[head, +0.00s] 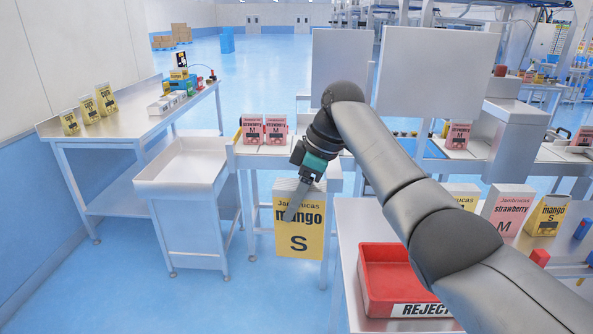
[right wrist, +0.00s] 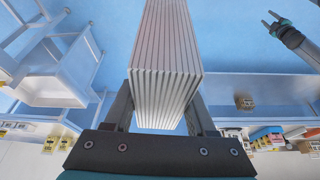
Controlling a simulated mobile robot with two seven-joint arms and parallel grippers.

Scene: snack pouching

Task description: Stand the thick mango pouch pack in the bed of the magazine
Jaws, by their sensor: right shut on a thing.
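The thick mango pouch pack (head: 298,232) is yellow, marked "mango S", and hangs upright in front of the tables in the head view. My right gripper (head: 307,190) is shut on its upper part. In the right wrist view, the pack (right wrist: 168,50) shows as a stack of many pale layers between the two fingers of my right gripper (right wrist: 165,112). My left gripper (right wrist: 270,18) shows at the top right of that view, empty, its fingers apart. I cannot tell for certain which structure is the magazine; its bed is not clearly visible.
Strawberry packs (head: 264,131) stand on a table behind the held pack. A red REJECT bin (head: 372,292) sits at front right, near a strawberry pack (head: 504,212) and mango packs (head: 548,214). An empty white tray table (head: 182,165) stands left. My right arm hides part of the middle.

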